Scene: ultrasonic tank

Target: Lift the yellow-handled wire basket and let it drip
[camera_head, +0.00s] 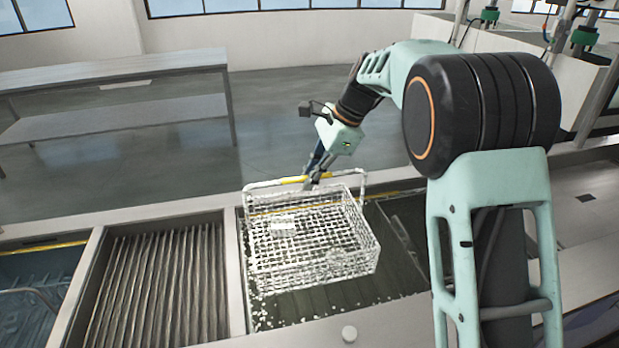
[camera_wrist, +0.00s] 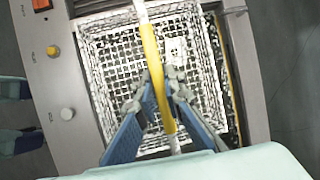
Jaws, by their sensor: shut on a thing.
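The white wire basket (camera_head: 315,240) is in the middle of the head view, over the dark liquid of the tank (camera_head: 290,315). White drops or splashes show below and around it. Its handle arches over the top with a yellow grip (camera_head: 292,180). My gripper (camera_head: 312,180) is shut on this handle from above. In the wrist view, my gripper's blue fingers (camera_wrist: 162,88) close around the yellow grip (camera_wrist: 151,52), with the basket's mesh (camera_wrist: 112,62) beneath. A small pale piece (camera_head: 283,224) shows in the basket; I cannot tell what it is.
A ribbed drain section (camera_head: 165,285) lies left of the tank, with another basin (camera_head: 35,290) farther left. An orange switch (camera_wrist: 53,51) shows in the wrist view. A grey table (camera_head: 110,75) stands behind.

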